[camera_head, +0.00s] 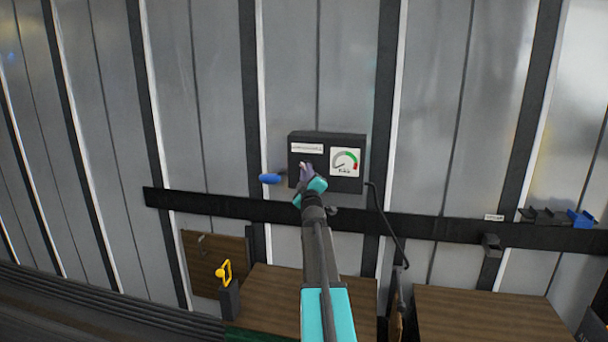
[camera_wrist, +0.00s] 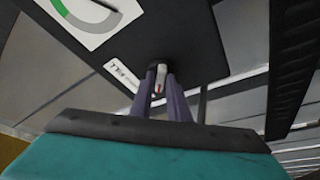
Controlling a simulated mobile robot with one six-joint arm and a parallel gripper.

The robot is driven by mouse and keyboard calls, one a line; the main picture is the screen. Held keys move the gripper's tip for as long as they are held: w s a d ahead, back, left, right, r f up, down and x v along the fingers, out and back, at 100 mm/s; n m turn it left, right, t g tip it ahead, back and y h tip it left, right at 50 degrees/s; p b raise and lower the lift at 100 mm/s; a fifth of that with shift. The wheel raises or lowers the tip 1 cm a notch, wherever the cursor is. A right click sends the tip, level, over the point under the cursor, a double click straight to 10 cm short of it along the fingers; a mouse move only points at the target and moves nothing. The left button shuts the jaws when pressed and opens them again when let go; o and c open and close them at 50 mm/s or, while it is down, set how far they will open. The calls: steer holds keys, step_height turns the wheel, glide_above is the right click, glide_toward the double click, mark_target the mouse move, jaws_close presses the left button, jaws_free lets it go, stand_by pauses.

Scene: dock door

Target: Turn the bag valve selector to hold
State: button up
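A dark box (camera_head: 315,185) with a gauge (camera_head: 345,161) and a white label is mounted on the wall. In the wrist view, a label reading FILL (camera_wrist: 122,75) is on the box face. Beside it is the small selector (camera_wrist: 160,72), pale with a red mark, mostly hidden by my fingers. My gripper (camera_head: 306,168) is at the lower left of the box face. In the wrist view its purple fingers (camera_wrist: 162,88) lie close along both sides of the selector and appear shut on it. The HOLD mark does not show.
A blue handle (camera_head: 270,179) sticks out at the box's lower left. A dark rail (camera_head: 440,228) runs below the box, and a black cable (camera_head: 384,215) hangs at its right. Wooden boards (camera_head: 490,315) and a yellow hook (camera_head: 223,272) are lower down.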

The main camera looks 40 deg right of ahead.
jaws_close()
steer(key=shift+a+r, duration=0.1)
steer(key=shift+a, duration=0.1)
